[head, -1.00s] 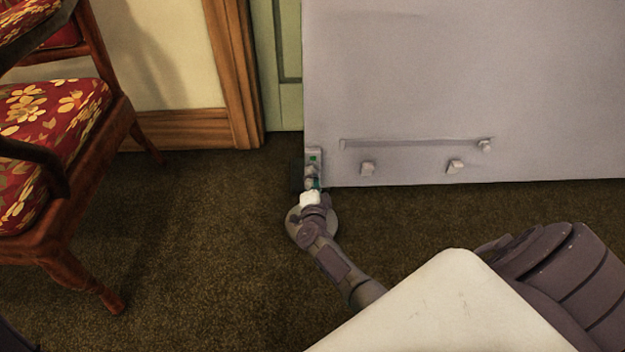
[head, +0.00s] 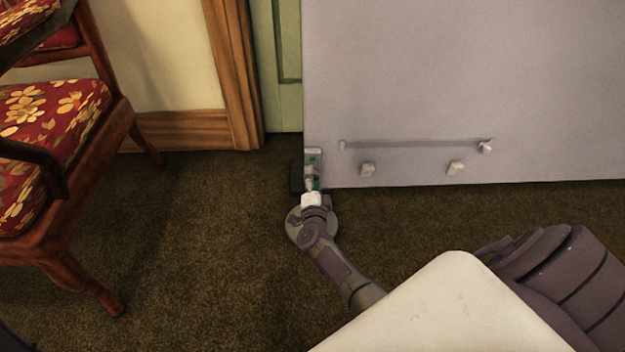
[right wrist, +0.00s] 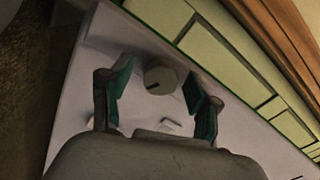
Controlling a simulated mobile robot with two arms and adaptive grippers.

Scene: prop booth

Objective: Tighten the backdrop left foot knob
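The grey backdrop (head: 450,80) stands upright ahead, its lower left corner by the door frame. A round pale knob (right wrist: 161,78) with a dark mark on its face shows in the right wrist view, on the backdrop's light surface. My right gripper (right wrist: 157,76) is open, with its green-padded fingers on either side of the knob and a visible gap to each. In the head view my right gripper (head: 312,182) is at the backdrop's lower left corner and largely hides the knob there. My left gripper is out of view.
A wooden chair (head: 70,180) with a red floral seat stands at the left. A rail (head: 415,143) and small pale blocks (head: 455,168) sit low on the backdrop. The dark carpet (head: 210,230) between chair and gripper is clear.

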